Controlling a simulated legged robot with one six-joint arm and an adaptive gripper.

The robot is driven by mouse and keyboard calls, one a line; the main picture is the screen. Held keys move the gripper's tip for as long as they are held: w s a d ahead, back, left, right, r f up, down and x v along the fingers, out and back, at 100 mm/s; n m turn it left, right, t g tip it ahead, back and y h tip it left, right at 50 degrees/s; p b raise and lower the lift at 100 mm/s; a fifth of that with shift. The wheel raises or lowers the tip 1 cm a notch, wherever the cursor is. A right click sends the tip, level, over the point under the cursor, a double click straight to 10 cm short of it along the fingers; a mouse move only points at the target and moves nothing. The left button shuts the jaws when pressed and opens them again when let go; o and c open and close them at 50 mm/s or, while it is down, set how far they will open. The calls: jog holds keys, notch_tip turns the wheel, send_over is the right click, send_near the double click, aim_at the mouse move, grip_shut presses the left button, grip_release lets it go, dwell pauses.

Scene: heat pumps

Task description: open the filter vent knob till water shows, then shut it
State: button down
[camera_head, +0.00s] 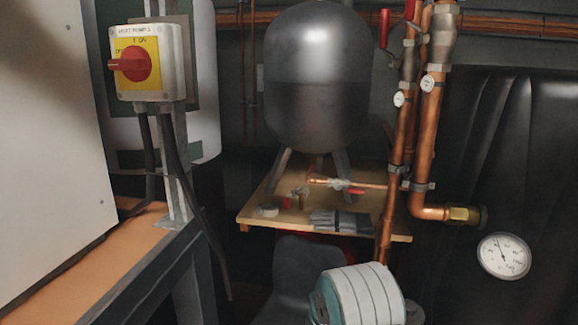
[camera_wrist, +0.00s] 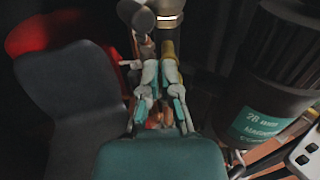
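My gripper (camera_wrist: 160,72) shows in the wrist view, its two grey and teal fingers pointing up the picture with a narrow gap between them. I see nothing clearly clamped in it. The filter (camera_wrist: 264,112) appears to be the dark cylinder at the right, with a ribbed upper part and a teal label partly reading "28 mm MAGNE...". The gripper is left of it in the picture, apart from it. Beyond the fingertips is a dark rounded piece (camera_wrist: 137,16) and a brass-coloured pipe (camera_wrist: 168,48). I cannot tell which part is the vent knob. No water shows.
In the head view, copper pipes (camera_head: 427,120) with red-handled valves run down the right, near a round gauge (camera_head: 504,256). A dark tank (camera_head: 318,80) stands over a wooden shelf (camera_head: 262,225) with small tools. A chair (camera_wrist: 70,95) is left of my gripper.

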jog(key=v, duration=0.6)
jog(key=shift+a+r, duration=0.2)
jog(key=shift+r, duration=0.1)
jog(key=w+d, duration=0.3)
jog(key=d, duration=0.2)
jog(key=shift+d, duration=0.4)
dwell(0.5)
jog(key=shift+w+a+f, duration=0.15)
jog(key=shift+f, duration=0.25)
dwell(0.9)
